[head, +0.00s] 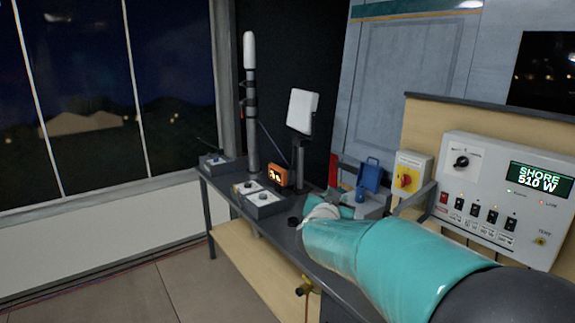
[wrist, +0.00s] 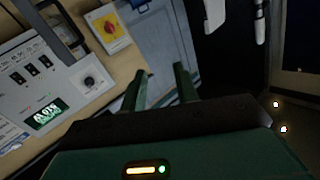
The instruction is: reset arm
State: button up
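My arm, in teal segments, reaches in from the lower right in the head view, with my gripper (head: 338,207) at its far end above the dark bench. In the wrist view my gripper (wrist: 162,88) shows two green fingers standing apart, with nothing between them. A blue-grey door or cabinet panel (wrist: 166,45) lies beyond the fingers. In the head view the fingertips are small and partly hidden by my own wrist.
The bench (head: 330,255) holds a black-and-white mast (head: 251,110), a white panel (head: 301,112), an orange display (head: 279,175) and grey control boxes (head: 262,197). A power panel (head: 500,195) reading "SHORE 510 W" and a red-yellow rotary switch (head: 407,180) stand at right.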

jog(key=s+a+n+g+y, duration=0.3)
jog(key=s+n+y, duration=0.4)
jog(key=s, duration=0.8)
jog(key=s+d+f+g, duration=0.2)
jog(key=s+f, duration=0.1)
jog(key=s, duration=0.4)
jog(key=s+d+f+g, duration=0.1)
jog(key=s+f+g, duration=0.2)
jog(key=s, duration=0.5)
jog(key=s+d+f+g+h, duration=0.1)
jog(key=s+d+f+g, duration=0.1)
jog(key=s, duration=0.6)
jog(key=shift+s+d+f+m, duration=0.15)
jog(key=shift+d+f+m, duration=0.2)
jog(key=shift+f, duration=0.1)
